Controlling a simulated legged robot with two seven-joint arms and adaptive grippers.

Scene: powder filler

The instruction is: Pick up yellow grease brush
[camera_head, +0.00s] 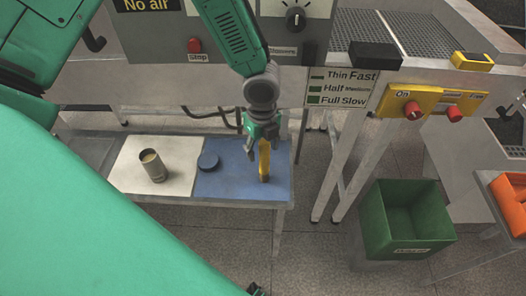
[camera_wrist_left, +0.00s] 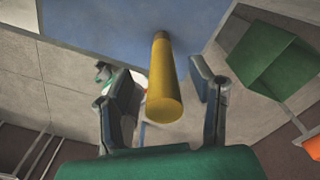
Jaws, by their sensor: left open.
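The yellow grease brush (camera_head: 264,160) stands upright on the blue part of the low table (camera_head: 225,185), near its right edge. In the left wrist view its yellow cylindrical body (camera_wrist_left: 162,85) points toward the camera, with its far end at the blue surface. My left gripper (camera_head: 262,136) comes down from above at the brush's upper part. In the left wrist view the gripper (camera_wrist_left: 166,78) is open, with one finger on each side of the brush and visible gaps between. The head view does not clearly show the fingertips. My right gripper is not in view.
A metal cup (camera_head: 152,165) stands on the table's white part, and a dark round lid (camera_head: 208,161) lies on the blue part. A green bin (camera_head: 405,218) is on the floor at right. The machine's control panel (camera_head: 290,30) is behind my arm. An orange container (camera_head: 510,200) sits at far right.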

